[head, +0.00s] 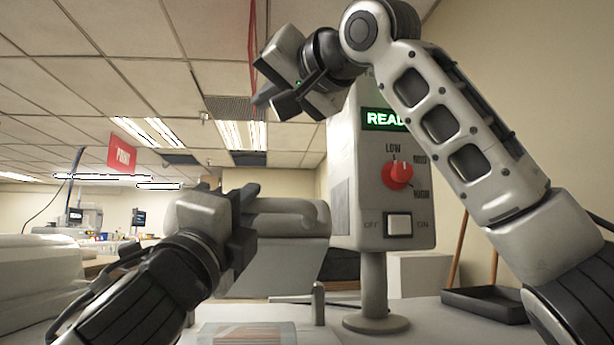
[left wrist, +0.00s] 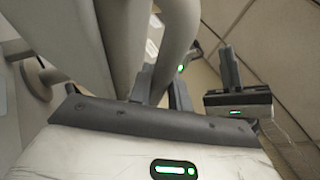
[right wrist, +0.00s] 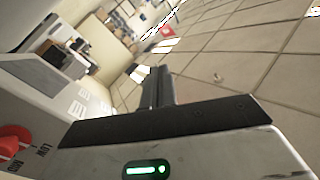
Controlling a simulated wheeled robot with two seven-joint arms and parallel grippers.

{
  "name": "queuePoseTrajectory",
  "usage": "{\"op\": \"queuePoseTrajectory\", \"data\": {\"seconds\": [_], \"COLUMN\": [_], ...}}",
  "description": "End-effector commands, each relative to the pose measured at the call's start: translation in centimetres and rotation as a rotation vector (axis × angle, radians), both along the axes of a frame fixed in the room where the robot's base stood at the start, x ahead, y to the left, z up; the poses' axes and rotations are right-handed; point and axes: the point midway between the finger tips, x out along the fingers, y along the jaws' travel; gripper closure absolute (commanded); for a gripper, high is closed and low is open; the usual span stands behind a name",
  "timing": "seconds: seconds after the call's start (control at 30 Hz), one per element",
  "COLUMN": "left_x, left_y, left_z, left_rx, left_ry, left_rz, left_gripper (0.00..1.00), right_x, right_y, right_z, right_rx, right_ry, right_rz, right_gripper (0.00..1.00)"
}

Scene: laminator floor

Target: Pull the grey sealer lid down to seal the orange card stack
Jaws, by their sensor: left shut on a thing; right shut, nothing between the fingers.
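The grey sealer lid (head: 270,268) stands raised in the middle of the head view, with a rounded grey handle bar (head: 295,212) at its front. My left gripper (head: 248,222) is shut on the handle, which also shows between its fingers in the left wrist view (left wrist: 140,60). The orange card stack (head: 248,334) lies flat in a clear sleeve on the pale bed below the lid, partly cut off by the bottom edge. My right gripper (head: 275,100) is shut and empty, high up left of the control box, and it also shows in the left wrist view (left wrist: 232,75).
A short grey post (head: 318,303) stands beside the cards. A black tray (head: 485,303) lies at right.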

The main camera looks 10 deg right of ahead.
Motion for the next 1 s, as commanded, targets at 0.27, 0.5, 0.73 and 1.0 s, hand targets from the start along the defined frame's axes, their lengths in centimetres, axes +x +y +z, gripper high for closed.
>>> {"op": "queuePoseTrajectory", "data": {"seconds": [0.27,0.5,0.73,1.0], "left_x": [0.2,0.2,0.2,0.2], "left_y": [0.0,0.0,0.0,0.0], "left_z": [-0.2,-0.2,-0.2,-0.2], "left_rx": [0.001,0.002,0.002,0.002], "left_ry": [0.007,0.006,0.006,0.006], "left_rz": [0.003,0.002,0.002,0.002], "left_gripper": [1.0,1.0,1.0,1.0], "right_x": [-5.2,-8.2,-6.3,-1.3], "right_y": [-3.9,-6.3,-6.5,-6.2], "right_z": [-1.9,-2.5,-3.9,-7.0], "right_rx": [-0.293,-0.374,-0.382,-0.382], "right_ry": [0.331,0.462,0.477,0.475], "right_rz": [-0.306,-0.435,-0.448,-0.446], "right_gripper": [1.0,1.0,1.0,1.0]}}
